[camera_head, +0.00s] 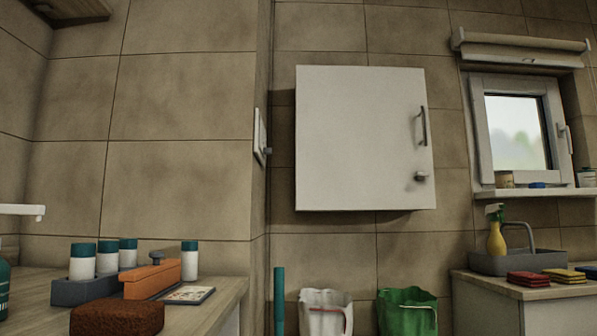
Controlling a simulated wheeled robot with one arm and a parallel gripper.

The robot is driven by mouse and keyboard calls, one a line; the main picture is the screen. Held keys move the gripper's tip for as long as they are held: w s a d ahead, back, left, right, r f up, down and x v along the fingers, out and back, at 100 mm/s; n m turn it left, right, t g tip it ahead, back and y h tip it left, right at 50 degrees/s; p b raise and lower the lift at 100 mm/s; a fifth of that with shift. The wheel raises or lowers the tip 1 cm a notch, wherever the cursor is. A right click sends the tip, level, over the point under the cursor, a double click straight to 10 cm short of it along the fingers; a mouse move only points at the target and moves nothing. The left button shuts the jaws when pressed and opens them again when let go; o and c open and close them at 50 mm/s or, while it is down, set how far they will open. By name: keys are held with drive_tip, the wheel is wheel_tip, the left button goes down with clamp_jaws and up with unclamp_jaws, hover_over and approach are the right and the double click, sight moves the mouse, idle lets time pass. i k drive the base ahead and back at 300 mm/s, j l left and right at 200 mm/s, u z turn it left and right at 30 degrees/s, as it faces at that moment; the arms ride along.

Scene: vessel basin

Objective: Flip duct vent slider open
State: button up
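A thin white plate (258,136) is fixed to the side face of the wall corner, left of the white cabinet. I see it almost edge-on. A small grey knob (267,151) sticks out at its lower right. This may be the duct vent with its slider, but slots and the slider's position cannot be made out from this angle. My gripper is not in view.
A closed white wall cabinet (355,138) has a handle and knob on its right side. A wooden counter (228,297) at lower left holds capped bottles, an orange block and a brown sponge. White (325,312) and green (407,311) bags stand below the cabinet. A sink (518,262) is at right.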

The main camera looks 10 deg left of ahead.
sight(265, 150)
drive_tip(key=l+u, duration=0.9)
drive_tip(key=k+l+u, duration=0.1)
drive_tip(key=l+u, duration=0.35)
